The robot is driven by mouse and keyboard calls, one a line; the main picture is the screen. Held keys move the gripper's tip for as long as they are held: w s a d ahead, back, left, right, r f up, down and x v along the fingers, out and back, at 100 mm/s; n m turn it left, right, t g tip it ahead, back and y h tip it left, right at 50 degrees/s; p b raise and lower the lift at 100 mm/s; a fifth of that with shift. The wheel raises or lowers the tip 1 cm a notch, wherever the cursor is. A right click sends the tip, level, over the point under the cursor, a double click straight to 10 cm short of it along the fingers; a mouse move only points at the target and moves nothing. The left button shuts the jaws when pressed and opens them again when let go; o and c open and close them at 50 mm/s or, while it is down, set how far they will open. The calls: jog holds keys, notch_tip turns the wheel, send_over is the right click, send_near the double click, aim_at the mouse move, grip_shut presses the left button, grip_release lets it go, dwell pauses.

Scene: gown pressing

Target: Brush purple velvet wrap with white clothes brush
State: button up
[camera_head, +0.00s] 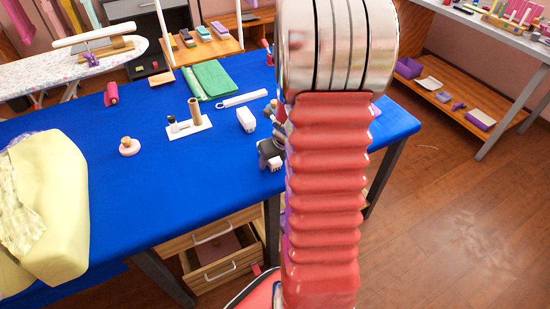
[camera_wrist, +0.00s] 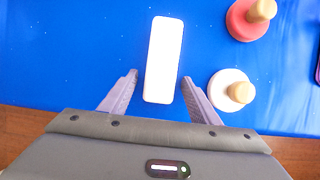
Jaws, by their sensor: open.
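In the wrist view a plain white oblong block (camera_wrist: 164,60), which looks like the clothes brush seen from above, lies on the blue table; no bristles show. My gripper (camera_wrist: 160,88) is open. Its two grey fingers are apart on either side of the near end of the block, with gaps at both sides. I cannot tell their height above the table. In the head view my arm hides the gripper. No purple velvet wrap shows clearly; only a sliver of purple (camera_head: 376,109) shows beside my arm, and I cannot tell what it is.
A red disc with a wooden knob (camera_wrist: 240,26) and a white one (camera_wrist: 220,94) stand right of the block. The blue table (camera_head: 150,205) also bears a yellow padded form (camera_head: 60,190), green cloth (camera_head: 212,78) and a white stand (camera_head: 190,130). An ironing board (camera_head: 30,75) stands behind.

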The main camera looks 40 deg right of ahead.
jog(key=c, duration=1.1)
jog(key=o, duration=0.7)
jog(key=shift+o, duration=0.2)
jog(key=shift+r, duration=0.2)
jog(key=shift+r, duration=0.35)
jog(key=shift+r, duration=0.1)
jog(key=shift+c, duration=0.5)
jog(key=c, duration=0.7)
jog(key=shift+c, duration=0.2)
